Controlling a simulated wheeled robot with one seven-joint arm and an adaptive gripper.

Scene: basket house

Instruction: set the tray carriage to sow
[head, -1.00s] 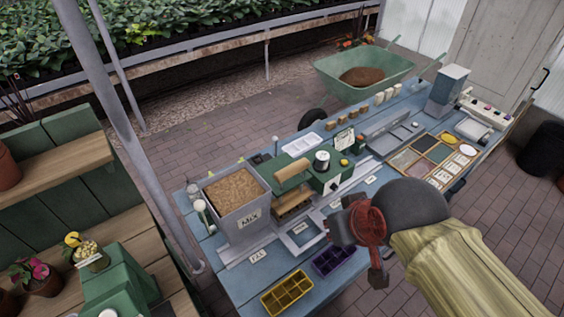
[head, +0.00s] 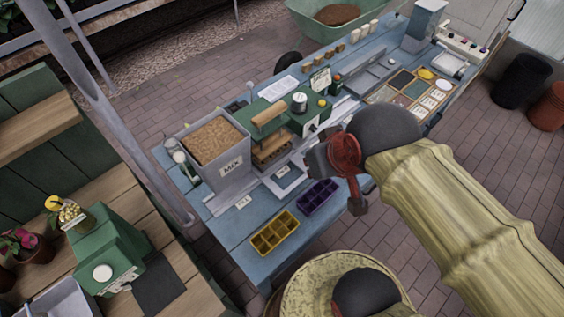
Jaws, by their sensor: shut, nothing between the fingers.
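The tray carriage looks like a grey open frame (head: 289,178) on the rail along the blue bench, just right of the grey hopper marked MIX (head: 218,155). A small label at the rail's left end (head: 243,202) seems to read FILL. The other labels are too small to read or hidden behind my arm, so I cannot make out the sow mark. My gripper (head: 318,160) is shut and empty. In the picture it lies just right of the carriage, over the bench's front side. I cannot tell its height or whether it touches anything.
A yellow cell tray (head: 274,235) and a purple cell tray (head: 318,196) lie at the bench's front edge. A green press-like machine (head: 290,113) with a wooden roller stands behind the rail. A green wheelbarrow (head: 335,20) is beyond. Potted plants stand on shelves at left.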

